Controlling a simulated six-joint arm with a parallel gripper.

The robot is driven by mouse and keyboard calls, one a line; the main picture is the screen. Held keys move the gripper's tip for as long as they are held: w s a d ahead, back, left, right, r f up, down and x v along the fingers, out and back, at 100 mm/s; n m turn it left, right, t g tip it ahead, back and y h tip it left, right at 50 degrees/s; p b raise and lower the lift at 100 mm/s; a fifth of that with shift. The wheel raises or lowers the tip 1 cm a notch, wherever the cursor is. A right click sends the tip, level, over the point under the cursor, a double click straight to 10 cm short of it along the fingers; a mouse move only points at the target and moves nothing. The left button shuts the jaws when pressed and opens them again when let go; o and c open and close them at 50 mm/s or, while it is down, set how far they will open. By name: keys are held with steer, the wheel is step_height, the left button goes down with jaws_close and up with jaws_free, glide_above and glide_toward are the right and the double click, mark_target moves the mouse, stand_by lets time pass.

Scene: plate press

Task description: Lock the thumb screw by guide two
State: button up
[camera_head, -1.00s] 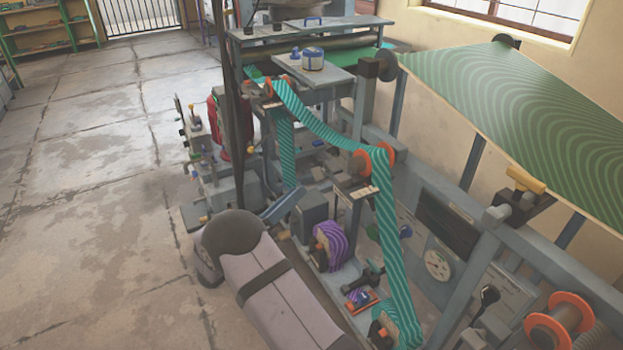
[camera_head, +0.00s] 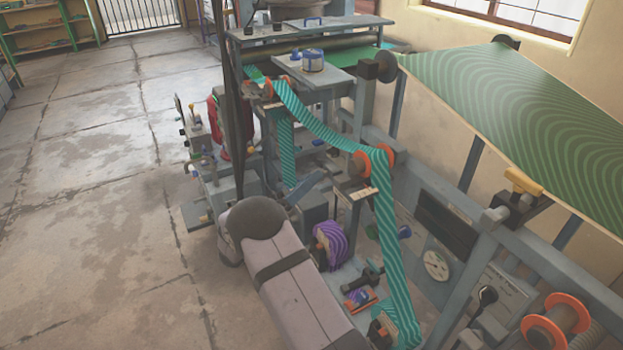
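The teal striped web (camera_head: 388,235) runs from an upper orange-flanged roller (camera_head: 266,88) to a lower one (camera_head: 376,158), then drops to the bottom. Pale label plates sit by both rollers, but their writing is too small to read, so I cannot tell which is guide two. I cannot make out the thumb screw or whether it is locked. A small dark blue knob (camera_head: 404,232) shows right of the hanging web. My grey arm crosses the lower middle, left of the lower roller. I cannot make out my gripper's fingers.
A purple striped roll (camera_head: 330,245) and a small orange-edged item (camera_head: 360,299) sit low beside my arm. A green patterned sheet (camera_head: 530,110) slopes at the right. An orange spool (camera_head: 556,322) is at lower right. The floor at left is clear.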

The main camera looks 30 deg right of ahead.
steer(key=shift+w+d+r, duration=0.15)
steer(key=shift+d, duration=0.35)
jaws_close()
